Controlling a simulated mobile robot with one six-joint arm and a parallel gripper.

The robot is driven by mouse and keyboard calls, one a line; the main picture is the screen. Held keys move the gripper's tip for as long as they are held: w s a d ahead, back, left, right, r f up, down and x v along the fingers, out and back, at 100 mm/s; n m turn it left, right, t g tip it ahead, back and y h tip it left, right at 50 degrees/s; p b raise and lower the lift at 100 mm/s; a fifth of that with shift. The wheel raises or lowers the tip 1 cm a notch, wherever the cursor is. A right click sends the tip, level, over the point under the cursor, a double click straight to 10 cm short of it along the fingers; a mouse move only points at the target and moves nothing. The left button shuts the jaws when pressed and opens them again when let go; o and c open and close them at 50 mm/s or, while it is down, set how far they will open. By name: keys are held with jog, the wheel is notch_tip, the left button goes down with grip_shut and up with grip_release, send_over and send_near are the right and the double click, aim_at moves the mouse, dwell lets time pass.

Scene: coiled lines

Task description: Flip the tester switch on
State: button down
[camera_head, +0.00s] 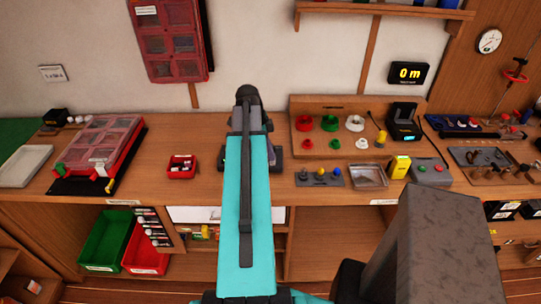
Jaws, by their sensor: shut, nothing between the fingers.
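My teal arm reaches up the middle of the head view, over the bench (330,199). My gripper is not visible; the arm's own links seem to hide it. No thing is clearly marked as the tester. A black device with a lit cyan display (407,135) stands at the back right of the bench. A grey box with a red and a green button (431,172) lies in front of it, beside a small yellow device (400,166). No switch lever can be made out on either. Dark parts show on both sides of my arm at bench height; I cannot tell what they are.
A board with red, green and white coils (294,136) stands behind a grey strip with coloured knobs (306,181) and a clear tray (369,176). A red bin (181,166) and a red-framed case (98,148) are to the left. Tools crowd the far right.

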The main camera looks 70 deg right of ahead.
jog(key=shift+r, duration=0.1)
dwell(0.4)
jog(key=shift+a+r+p, duration=0.2)
jog(key=shift+r+p, duration=1.1)
jog(key=shift+r, duration=0.85)
jog(key=shift+b, duration=0.4)
jog(key=a+b+v, duration=0.2)
jog(key=b+v, duration=0.1)
jog(key=v, duration=0.6)
jog(key=shift+s, duration=0.15)
jog(key=shift+s+d+r, duration=0.1)
